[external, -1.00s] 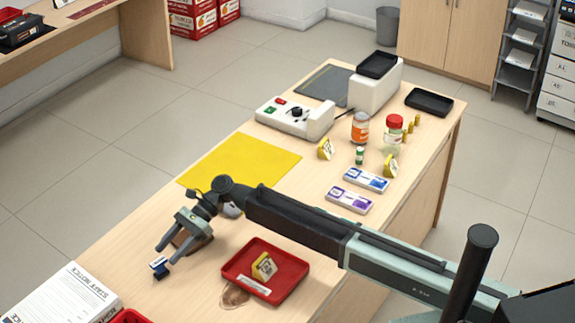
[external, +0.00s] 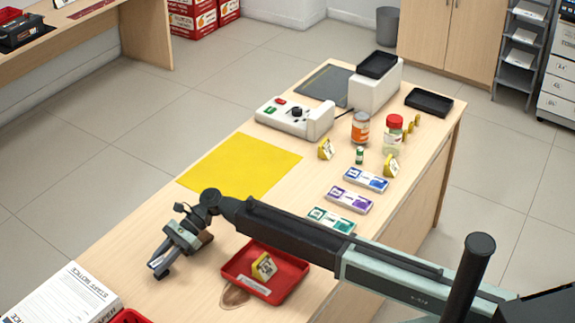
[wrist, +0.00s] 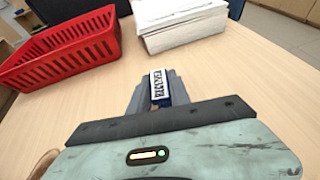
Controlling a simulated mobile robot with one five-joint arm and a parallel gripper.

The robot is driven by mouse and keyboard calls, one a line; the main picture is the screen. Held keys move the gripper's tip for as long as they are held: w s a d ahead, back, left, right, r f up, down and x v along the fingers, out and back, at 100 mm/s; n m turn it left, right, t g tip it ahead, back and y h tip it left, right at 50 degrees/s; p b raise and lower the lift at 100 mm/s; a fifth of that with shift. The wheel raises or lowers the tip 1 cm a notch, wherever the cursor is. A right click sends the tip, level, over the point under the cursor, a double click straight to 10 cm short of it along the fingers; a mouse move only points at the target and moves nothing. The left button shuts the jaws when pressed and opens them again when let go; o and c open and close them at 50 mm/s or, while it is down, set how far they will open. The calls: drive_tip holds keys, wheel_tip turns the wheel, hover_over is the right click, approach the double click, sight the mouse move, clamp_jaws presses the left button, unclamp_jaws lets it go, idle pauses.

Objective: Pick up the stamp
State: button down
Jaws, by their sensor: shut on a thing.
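The stamp (wrist: 160,88) is a small dark blue block with a white label reading "RECEIVED" in the wrist view. My gripper (wrist: 157,90) is shut on it, with the grey fingers on either side of the block. In the external view my gripper (external: 157,267) is low over the near left part of the counter, and the stamp is mostly hidden between the fingers. I cannot tell whether the stamp touches the counter.
A red basket (wrist: 60,50) and a paper stack (wrist: 180,22) lie beyond the gripper. A red tray (external: 283,283) with a yellow tag stands to its right. A yellow mat (external: 240,165), stamp pads (external: 348,199), bottles (external: 360,128) and a white device (external: 294,117) are farther back.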

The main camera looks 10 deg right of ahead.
sight(158, 261)
drive_tip(key=shift+r, duration=0.1)
drive_tip(key=shift+r+p, duration=0.7)
drive_tip(key=shift+p, duration=0.1)
wheel_tip(158, 261, up, 2)
drive_tip(key=shift+r+p, duration=0.1)
drive_tip(key=shift+p, duration=1.05)
drive_tip(key=s+d+r+p, duration=0.1)
drive_tip(key=s+d, duration=0.7)
drive_tip(key=d, duration=0.5)
drive_tip(key=shift+d, duration=0.4)
